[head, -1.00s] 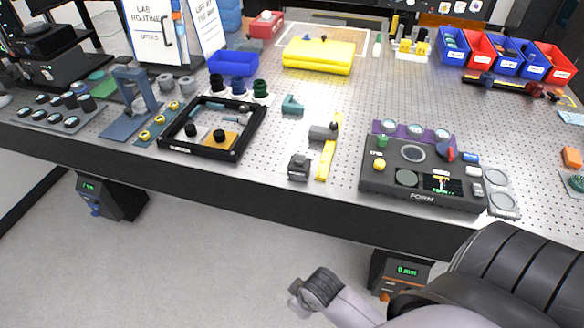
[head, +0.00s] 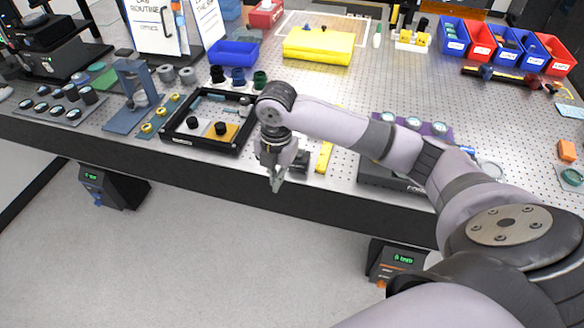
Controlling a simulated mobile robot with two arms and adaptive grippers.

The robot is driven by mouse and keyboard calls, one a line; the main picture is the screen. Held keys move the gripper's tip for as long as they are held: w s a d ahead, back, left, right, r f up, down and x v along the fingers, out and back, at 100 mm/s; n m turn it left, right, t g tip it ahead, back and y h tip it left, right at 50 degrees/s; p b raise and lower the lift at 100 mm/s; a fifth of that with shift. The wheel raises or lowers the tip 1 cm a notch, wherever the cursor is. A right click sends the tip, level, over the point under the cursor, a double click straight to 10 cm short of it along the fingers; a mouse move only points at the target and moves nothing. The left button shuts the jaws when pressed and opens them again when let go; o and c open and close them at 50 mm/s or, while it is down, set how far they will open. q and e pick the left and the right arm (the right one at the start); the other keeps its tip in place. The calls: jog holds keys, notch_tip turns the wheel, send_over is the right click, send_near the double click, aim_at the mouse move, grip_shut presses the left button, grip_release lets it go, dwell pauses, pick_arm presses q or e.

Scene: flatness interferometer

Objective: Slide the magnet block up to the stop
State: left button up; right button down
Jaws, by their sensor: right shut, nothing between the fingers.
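A small dark block (head: 301,163), which looks like the magnet block, stands near the table's front edge beside a yellow strip (head: 324,158). It is partly hidden by my right gripper (head: 275,184). The gripper is shut and empty, pointing down at the front edge, left of and in front of the block in the picture. I cannot tell whether they touch. My right arm hides most of the strip and the grey piece seen on it earlier. I cannot make out which part is the stop. My left gripper is not in view.
A black square frame (head: 180,138) with knobs lies just left of my gripper. A dark console (head: 372,172) is partly hidden under my arm. Behind are a yellow case (head: 318,46), blue bins (head: 236,54) and red bins.

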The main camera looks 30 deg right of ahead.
aim_at(299, 162)
jog(key=w+d+r+n, duration=0.1)
jog(key=w+d+r, duration=0.1)
jog(key=d+r, duration=0.2)
jog(key=shift+w+d+f+p, duration=0.4)
jog(key=shift+d+f+p, duration=0.25)
jog(key=shift+f, duration=0.95)
jog(key=shift+w+d+f+p, duration=0.5)
jog(key=shift+f+p, duration=0.3)
jog(key=shift+f, duration=0.85)
jog(key=shift+w+d+f+p, duration=0.3)
jog(key=shift+d+f+p, duration=0.4)
jog(key=shift+f, duration=0.9)
